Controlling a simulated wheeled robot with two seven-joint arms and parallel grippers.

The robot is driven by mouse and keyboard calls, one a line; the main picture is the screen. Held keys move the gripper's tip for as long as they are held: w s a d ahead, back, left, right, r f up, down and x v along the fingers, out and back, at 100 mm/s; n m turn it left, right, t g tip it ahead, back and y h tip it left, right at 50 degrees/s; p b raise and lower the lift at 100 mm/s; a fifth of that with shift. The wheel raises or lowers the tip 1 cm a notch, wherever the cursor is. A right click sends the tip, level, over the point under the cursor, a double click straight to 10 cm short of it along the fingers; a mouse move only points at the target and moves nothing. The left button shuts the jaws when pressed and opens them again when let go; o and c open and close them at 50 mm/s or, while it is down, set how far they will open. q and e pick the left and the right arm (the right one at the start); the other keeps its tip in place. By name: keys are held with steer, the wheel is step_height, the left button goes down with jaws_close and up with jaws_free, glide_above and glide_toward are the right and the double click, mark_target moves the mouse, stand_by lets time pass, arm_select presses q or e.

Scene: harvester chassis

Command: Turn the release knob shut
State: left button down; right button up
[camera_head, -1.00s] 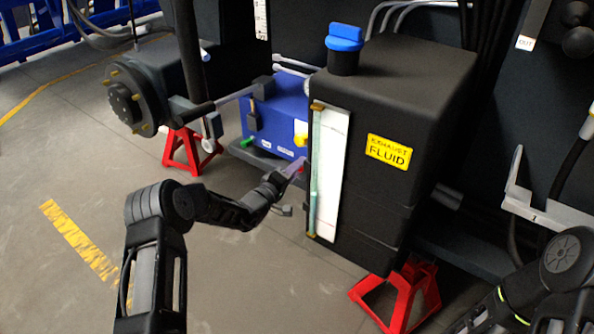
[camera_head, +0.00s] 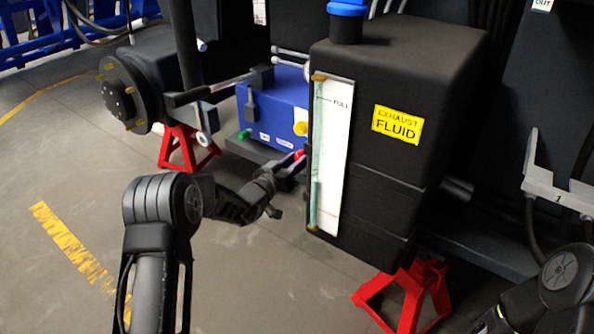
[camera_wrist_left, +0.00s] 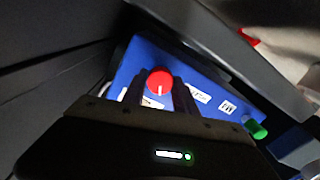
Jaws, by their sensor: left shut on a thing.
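A blue unit (camera_head: 273,104) sits low behind the black fluid tank, with a red knob (camera_head: 299,154) on its front. In the left wrist view the red knob (camera_wrist_left: 159,80) shows a white mark pointing down toward my gripper. My left gripper (camera_head: 292,160) reaches the knob from the front left. In the left wrist view its dark fingers (camera_wrist_left: 159,92) stand on either side of the knob, shut on it. The finger contact is partly hidden in the head view. Only part of my right arm shows at the lower right; its gripper is out of view.
The black exhaust fluid tank (camera_head: 400,75) stands close to the right of my left gripper. A yellow knob (camera_head: 301,129) and a green knob (camera_head: 244,134) are also on the blue unit. Red stands (camera_head: 187,148) are on the floor. The floor at the left is open.

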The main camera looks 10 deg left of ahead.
arm_select(q)
steer(key=shift+f+m+b, duration=0.15)
steer(key=shift+m+b, duration=2)
steer(key=shift+m, duration=0.35)
steer(key=c, duration=1)
jaws_free()
steer(key=shift+o, duration=0.2)
steer(key=shift+s, duration=0.1)
steer(key=p+v, duration=0.2)
steer(key=v, duration=0.5)
steer(key=shift+s, duration=0.3)
steer(key=shift+a, duration=0.15)
